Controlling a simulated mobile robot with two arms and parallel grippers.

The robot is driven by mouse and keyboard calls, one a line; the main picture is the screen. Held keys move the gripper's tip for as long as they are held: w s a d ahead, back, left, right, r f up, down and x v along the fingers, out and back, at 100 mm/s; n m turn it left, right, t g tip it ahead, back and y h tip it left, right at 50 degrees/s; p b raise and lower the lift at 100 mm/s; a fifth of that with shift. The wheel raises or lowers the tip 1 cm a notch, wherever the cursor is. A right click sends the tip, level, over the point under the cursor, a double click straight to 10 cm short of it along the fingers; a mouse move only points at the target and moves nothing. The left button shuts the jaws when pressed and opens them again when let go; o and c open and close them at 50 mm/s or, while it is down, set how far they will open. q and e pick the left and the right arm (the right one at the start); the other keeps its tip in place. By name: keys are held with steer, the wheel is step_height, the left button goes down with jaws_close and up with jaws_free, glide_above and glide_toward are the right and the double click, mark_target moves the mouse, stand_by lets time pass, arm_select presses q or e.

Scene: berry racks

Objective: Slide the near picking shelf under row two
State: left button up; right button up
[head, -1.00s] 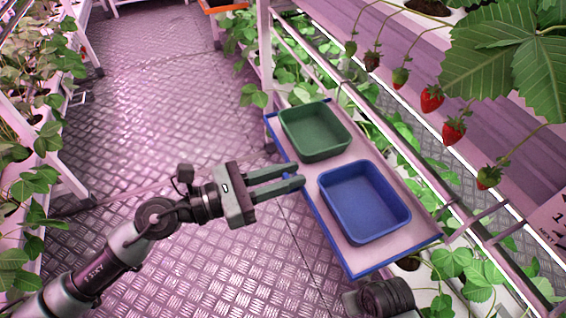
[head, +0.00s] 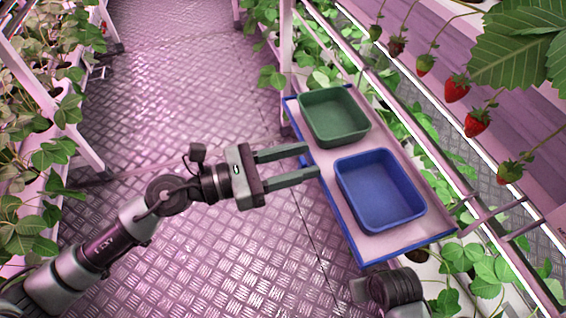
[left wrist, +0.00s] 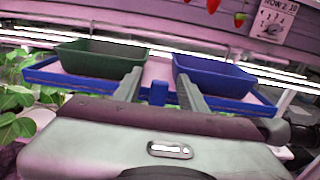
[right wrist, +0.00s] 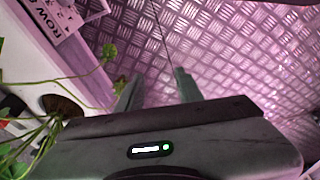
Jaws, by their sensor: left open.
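The picking shelf (head: 370,246) is a pale tray with a blue rim, at the right rack. A green tub (head: 333,117) and a blue tub (head: 380,190) sit on it. My left gripper (head: 312,160) is open, its fingertips at the shelf's aisle-side edge. In the left wrist view my left gripper (left wrist: 160,85) has a small blue tab (left wrist: 158,93) on the shelf's front rim between its fingers, not gripped. My right gripper (right wrist: 157,88) is open and empty, pointing at the floor. The shelf's underside is hidden.
A row sign (left wrist: 272,18) stands behind the shelf. Strawberries (head: 457,88) hang over the rack's far side. Another planted rack (head: 70,140) lines the left. The patterned metal floor (head: 190,80) between them is clear. A sign (right wrist: 55,20) is near my right gripper.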

arm_select(q)
steer(key=b+v, duration=0.2)
steer(key=v, duration=0.5)
arm_select(e)
steer(key=w+v, duration=0.1)
steer(key=v, duration=0.8)
steer(key=shift+t, duration=0.3)
